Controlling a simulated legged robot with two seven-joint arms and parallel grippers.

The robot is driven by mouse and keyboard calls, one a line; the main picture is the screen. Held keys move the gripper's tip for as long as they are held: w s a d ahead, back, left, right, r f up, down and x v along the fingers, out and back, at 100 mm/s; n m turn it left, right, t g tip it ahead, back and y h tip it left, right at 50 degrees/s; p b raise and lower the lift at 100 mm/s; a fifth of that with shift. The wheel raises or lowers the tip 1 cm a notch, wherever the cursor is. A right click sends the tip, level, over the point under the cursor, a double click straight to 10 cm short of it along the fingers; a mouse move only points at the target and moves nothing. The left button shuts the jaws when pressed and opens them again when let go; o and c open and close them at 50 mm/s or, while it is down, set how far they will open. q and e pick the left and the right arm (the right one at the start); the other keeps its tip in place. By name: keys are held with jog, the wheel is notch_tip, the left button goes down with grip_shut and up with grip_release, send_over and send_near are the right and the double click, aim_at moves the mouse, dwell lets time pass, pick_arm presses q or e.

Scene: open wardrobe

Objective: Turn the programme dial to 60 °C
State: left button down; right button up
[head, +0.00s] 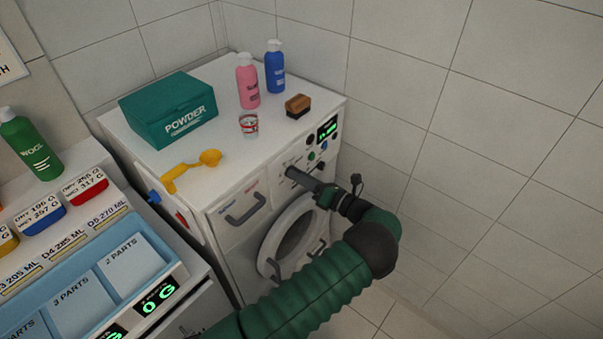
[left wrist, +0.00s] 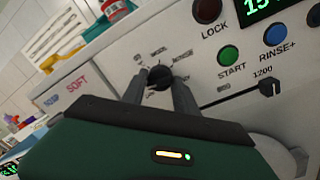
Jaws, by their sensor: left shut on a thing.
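The programme dial (left wrist: 160,77) is a small black knob on the washing machine's white front panel, ringed by small printed labels. In the left wrist view my left gripper (left wrist: 162,82) has one grey finger on each side of the dial, shut on it. The labels are too small and tilted to read surely, and I cannot tell which one the dial points to. In the head view my left gripper (head: 302,178) reaches the panel from the lower right, and its fingers partly hide the dial. My right gripper is not in view.
Beside the dial are another dark knob (left wrist: 207,10), a green START button (left wrist: 228,55), a blue RINSE+ button (left wrist: 270,35) and a 1200 slider (left wrist: 267,88). The round door (head: 271,269) is below. A powder box (head: 160,112) and bottles stand on top.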

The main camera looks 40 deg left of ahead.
pick_arm(q)
jog(key=m+t+p, duration=0.1)
jog(key=m+p, duration=0.1)
jog(key=m, duration=0.9)
jog(key=shift+s+f+m+p, duration=0.1)
jog(key=shift+f+m+p, duration=0.05)
jog(key=shift+m+p, duration=0.25)
jog(key=c, duration=1.3)
grip_release()
jog(key=shift+c, duration=0.2)
jog(key=o, duration=0.4)
jog(key=shift+a+f, duration=0.1)
jog(key=shift+a, duration=0.15)
